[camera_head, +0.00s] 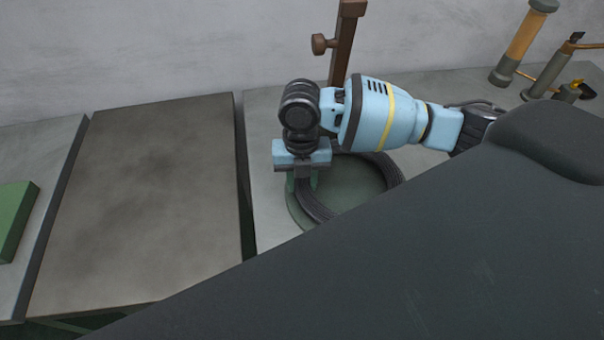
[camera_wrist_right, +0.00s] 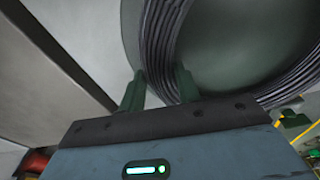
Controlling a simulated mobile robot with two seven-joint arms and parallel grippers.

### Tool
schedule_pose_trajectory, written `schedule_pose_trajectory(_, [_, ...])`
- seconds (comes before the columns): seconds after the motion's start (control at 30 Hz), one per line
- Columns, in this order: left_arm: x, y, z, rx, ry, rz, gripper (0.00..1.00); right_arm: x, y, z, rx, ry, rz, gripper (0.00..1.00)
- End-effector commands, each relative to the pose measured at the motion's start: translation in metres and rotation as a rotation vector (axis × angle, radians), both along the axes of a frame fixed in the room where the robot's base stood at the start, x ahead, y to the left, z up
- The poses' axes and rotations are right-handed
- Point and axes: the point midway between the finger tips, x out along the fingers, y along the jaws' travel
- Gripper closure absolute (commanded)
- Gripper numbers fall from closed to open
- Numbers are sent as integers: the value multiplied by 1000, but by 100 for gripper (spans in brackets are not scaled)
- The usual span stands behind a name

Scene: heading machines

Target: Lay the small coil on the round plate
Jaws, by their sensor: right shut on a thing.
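The small coil (camera_head: 393,172) is a dark ring of wound wire. It lies over the round green plate (camera_head: 350,182), whose rim shows past the coil at the left. My right gripper (camera_head: 303,178) points down and is shut on the left side of the coil. In the right wrist view the coil (camera_wrist_right: 163,45) runs between the two green fingers (camera_wrist_right: 161,88), with the plate (camera_wrist_right: 232,38) behind it. I cannot tell whether the coil touches the plate. Part of the coil is hidden by my arm and by a dark shape in front. My left gripper is not in view.
A brown post (camera_head: 343,45) with a knob stands behind the plate. An orange cylinder (camera_head: 524,42) and grey tools (camera_head: 552,70) stand at the back right. A bare brownish panel (camera_head: 140,190) lies left, and a green block (camera_head: 14,215) sits at the far left.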

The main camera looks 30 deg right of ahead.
Motion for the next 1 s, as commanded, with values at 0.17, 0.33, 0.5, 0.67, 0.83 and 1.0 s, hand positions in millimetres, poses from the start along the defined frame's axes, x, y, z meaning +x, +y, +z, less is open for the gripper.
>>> schedule_pose_trajectory(0.17, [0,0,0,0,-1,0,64,1,0,2,-1,-4,-1,100])
schedule_pose_trajectory(0.33, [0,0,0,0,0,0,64,0,0,-2,0,-2,0,58])
schedule_pose_trajectory(0.5, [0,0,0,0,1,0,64,0,0,-2,0,-1,0,46])
schedule_pose_trajectory(0.67, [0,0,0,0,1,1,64,0,0,-2,0,-1,0,46])
schedule_pose_trajectory(0.83, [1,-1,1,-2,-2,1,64,1,0,6,1,-3,-1,46])
schedule_pose_trajectory(1.0, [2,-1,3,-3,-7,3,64,4,-1,32,1,-5,-1,46])
